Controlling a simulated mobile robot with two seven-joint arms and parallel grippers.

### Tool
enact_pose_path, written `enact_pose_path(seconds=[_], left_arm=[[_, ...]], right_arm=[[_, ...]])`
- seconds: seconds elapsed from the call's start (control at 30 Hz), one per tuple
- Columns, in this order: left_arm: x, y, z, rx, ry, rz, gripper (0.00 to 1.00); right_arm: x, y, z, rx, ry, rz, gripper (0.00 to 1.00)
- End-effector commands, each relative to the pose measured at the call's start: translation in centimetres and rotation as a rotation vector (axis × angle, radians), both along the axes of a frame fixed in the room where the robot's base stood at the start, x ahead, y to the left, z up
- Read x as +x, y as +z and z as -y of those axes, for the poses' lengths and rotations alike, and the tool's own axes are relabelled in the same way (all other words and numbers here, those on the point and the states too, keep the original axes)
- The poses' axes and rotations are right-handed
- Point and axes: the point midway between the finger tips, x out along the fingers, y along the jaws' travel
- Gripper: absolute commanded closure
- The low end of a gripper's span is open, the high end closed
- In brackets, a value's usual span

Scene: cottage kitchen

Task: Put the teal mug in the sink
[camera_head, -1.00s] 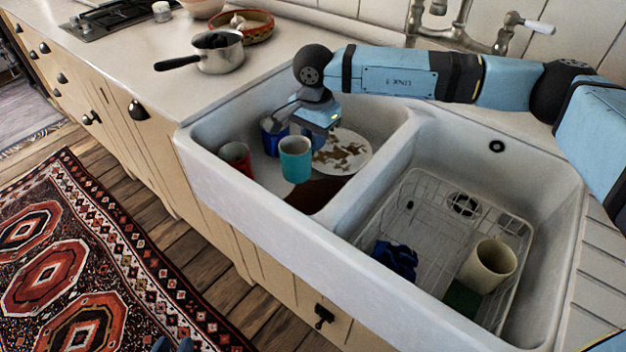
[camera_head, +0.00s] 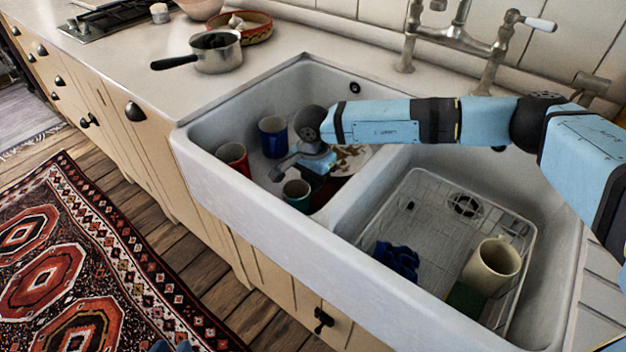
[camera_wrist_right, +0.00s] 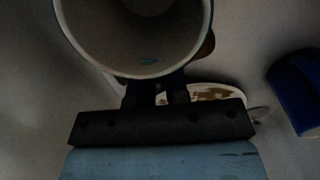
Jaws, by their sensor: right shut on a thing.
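The teal mug (camera_head: 297,195) is upright inside the left basin of the white sink (camera_head: 250,205), near its front wall. My right gripper (camera_head: 296,172) reaches down into that basin and is shut on the teal mug. In the right wrist view the mug's open rim (camera_wrist_right: 135,70) fills the top, with the dark fingers (camera_wrist_right: 157,92) at its edge. Whether its base touches the basin floor is hidden. Only small tips of my left gripper (camera_head: 170,346) show at the bottom edge of the head view; its opening is unclear.
The left basin also holds a red mug (camera_head: 233,157), a blue mug (camera_head: 273,136) and a stained plate (camera_head: 350,160). A divider separates the right basin, with a wire rack (camera_head: 425,190), cream mug (camera_head: 490,266) and dark blue cloth (camera_head: 397,258). A saucepan (camera_head: 217,54) stands on the counter.

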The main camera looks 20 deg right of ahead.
Motion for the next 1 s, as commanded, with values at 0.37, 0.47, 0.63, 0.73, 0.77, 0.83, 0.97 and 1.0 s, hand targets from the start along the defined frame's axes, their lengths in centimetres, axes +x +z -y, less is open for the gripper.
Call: enact_pose_path(seconds=[0.37, 0.47, 0.63, 0.73, 0.77, 0.83, 0.97, 1.0], left_arm=[[0.0, 0.0, 0.0, -0.001, -0.001, 0.003, 0.63], [0.0, 0.0, 0.0, -0.001, -0.001, 0.004, 0.63], [0.0, 0.2, 0.0, 0.0, -0.001, 0.004, 0.63], [0.0, 0.4, -0.1, 0.003, -0.001, 0.004, 0.63], [0.0, 0.4, -0.1, 0.003, -0.001, 0.003, 0.63], [0.0, 0.4, -0.1, 0.005, -0.001, 0.002, 0.63], [0.0, 0.5, -0.2, 0.011, 0.001, -0.003, 0.63], [0.0, 0.5, -0.3, 0.013, 0.001, -0.004, 0.63]], right_arm=[[0.0, -0.3, 0.0, -0.001, 0.0, -0.001, 0.59], [0.0, -0.3, 0.0, -0.001, 0.0, -0.001, 0.59], [0.0, -0.1, 0.0, -0.001, 0.0, -0.001, 0.59], [0.0, 0.6, 0.0, -0.001, 0.0, 0.001, 0.59], [0.0, 1.0, 0.0, -0.001, 0.0, 0.001, 0.59], [0.1, 2.1, 0.1, -0.002, 0.0, 0.001, 0.59], [0.1, 5.0, 0.1, 0.0, 0.0, 0.002, 0.59], [0.1, 5.9, 0.1, 0.0, 0.0, 0.002, 0.59]])
